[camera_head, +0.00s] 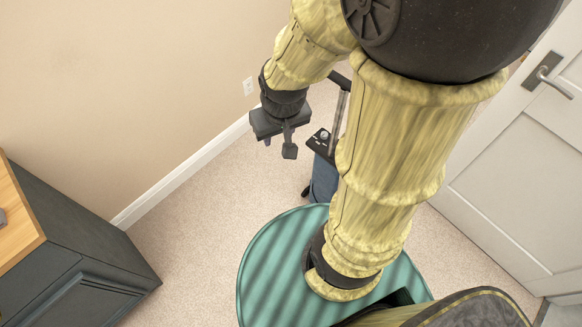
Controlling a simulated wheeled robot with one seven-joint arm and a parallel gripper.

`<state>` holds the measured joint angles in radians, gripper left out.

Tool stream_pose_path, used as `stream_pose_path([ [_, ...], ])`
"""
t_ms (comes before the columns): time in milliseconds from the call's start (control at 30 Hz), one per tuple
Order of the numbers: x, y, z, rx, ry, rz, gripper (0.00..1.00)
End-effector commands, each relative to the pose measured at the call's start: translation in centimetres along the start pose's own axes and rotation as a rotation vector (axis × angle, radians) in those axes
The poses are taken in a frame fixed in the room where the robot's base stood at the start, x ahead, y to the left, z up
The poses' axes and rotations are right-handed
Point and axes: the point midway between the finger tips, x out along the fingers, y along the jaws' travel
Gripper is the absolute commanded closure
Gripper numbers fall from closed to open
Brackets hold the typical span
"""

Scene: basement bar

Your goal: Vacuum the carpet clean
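A blue and black upright appliance (324,180), seemingly the vacuum, stands on the beige carpet (195,238) near the middle of the view. It has a black top with a round light-coloured part and a grey pole rising to a black handle (341,80). My arm covers its right side, and its lower part is partly hidden. My gripper (279,148) hangs just left of the vacuum in the picture, pointing down. It shows no hold on the vacuum. The fingers are small and dark, so their opening is unclear. No distinct dirt can be made out on the carpet.
A dark cabinet (75,262) with a wooden top (14,215) stands at the left. A beige wall (120,90) with a white baseboard (180,174) runs behind. A closed white door (522,175) stands at the right. Carpet between cabinet and vacuum is clear.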

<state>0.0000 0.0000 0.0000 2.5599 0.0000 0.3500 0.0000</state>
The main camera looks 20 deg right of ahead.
Motion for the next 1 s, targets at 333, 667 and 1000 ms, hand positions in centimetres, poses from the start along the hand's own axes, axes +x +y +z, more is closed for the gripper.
stream_pose_path([
  [333,0.3,-0.1,0.0,0.0,0.001,-0.001,0.52],
  [667,11.0,-1.5,-2.1,-0.001,0.056,-0.017,0.52],
  [1000,28.1,-0.2,-3.9,-0.046,0.168,0.185,0.52],
])
